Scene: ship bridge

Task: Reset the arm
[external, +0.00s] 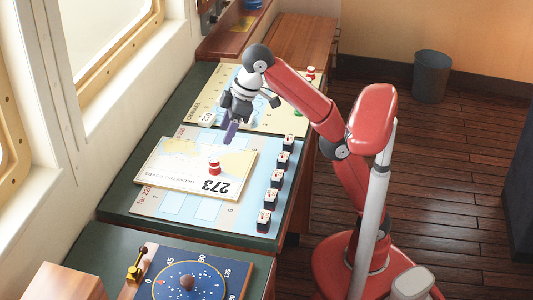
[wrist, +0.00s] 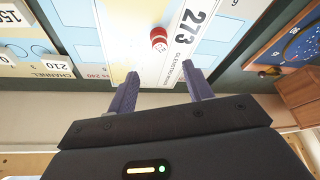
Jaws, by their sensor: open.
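My arm reaches from its red base over the green-topped table (external: 118,200). My gripper (external: 230,132) hangs above the far part of the board. In the wrist view its two purple fingers (wrist: 162,88) stand apart with nothing between them. A cream card marked 273 (external: 180,176) lies on the light blue board below and nearer than the gripper. A red and white piece (external: 214,164) stands on that card. It also shows in the wrist view (wrist: 158,40), beyond the fingertips.
Several small dark blocks with red and white tops (external: 277,180) line the board's right side. A second board (external: 204,98) with a 210 tile lies behind. A blue dial panel (external: 188,285) is at the front. A grey bin (external: 431,75) stands on the floor.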

